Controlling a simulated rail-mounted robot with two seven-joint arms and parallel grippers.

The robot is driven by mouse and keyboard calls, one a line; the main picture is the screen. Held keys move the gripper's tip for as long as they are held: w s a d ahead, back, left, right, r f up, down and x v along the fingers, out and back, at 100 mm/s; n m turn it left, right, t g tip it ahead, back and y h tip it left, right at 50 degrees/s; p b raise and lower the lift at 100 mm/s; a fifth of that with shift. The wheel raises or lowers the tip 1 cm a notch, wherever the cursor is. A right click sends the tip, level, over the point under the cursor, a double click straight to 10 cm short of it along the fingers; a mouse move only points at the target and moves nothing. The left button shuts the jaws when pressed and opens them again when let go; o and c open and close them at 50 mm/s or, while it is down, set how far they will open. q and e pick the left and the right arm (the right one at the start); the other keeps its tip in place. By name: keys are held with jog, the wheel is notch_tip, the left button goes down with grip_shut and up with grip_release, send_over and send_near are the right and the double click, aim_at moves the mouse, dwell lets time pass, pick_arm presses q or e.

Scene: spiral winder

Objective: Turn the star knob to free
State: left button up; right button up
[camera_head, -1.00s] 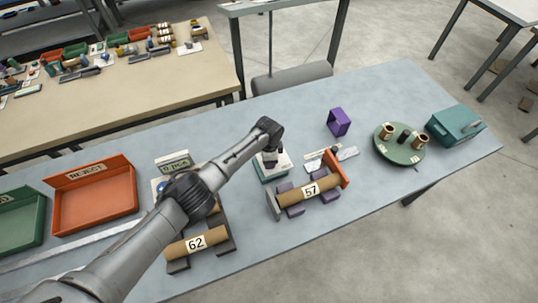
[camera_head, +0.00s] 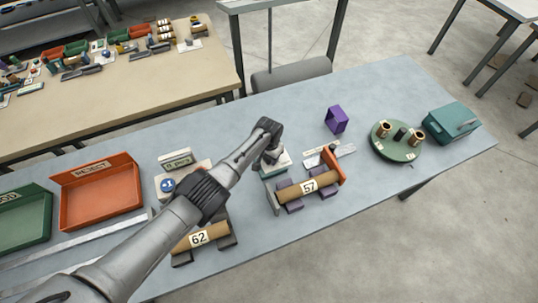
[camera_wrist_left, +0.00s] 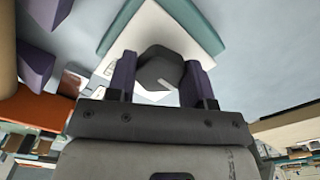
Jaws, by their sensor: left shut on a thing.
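The star knob (camera_wrist_left: 160,68) shows in the left wrist view as a dark faceted knob on a white plate with a teal base (camera_wrist_left: 205,22). My left gripper (camera_wrist_left: 158,74) is shut on it, one purple finger on each side. In the head view the same white and teal block (camera_head: 284,163) stands behind the roll marked 57, and my left gripper (camera_head: 271,156) reaches down onto it from the left. The knob is mostly hidden there. I cannot read any mark that shows how the knob is set. My right gripper is not in view.
The roll marked 57 (camera_head: 293,194) lies in its cradle close in front of the block. The roll marked 62 (camera_head: 190,242) lies nearer. A red tray (camera_head: 72,168), a purple box (camera_head: 337,120) and a green turntable (camera_head: 397,153) stand on the table. Its right front is clear.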

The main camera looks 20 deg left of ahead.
pick_arm(q)
jog(key=shift+d+r+n, duration=0.1)
jog(key=shift+r+n, duration=0.05)
jog(key=shift+n, duration=0.35)
jog(key=o, duration=0.9)
jog(key=shift+r+p, duration=0.4)
jog(key=shift+p, duration=0.05)
notch_tip(320, 180, up, 13)
jog(key=p, duration=0.4)
jog(key=shift+f, duration=0.1)
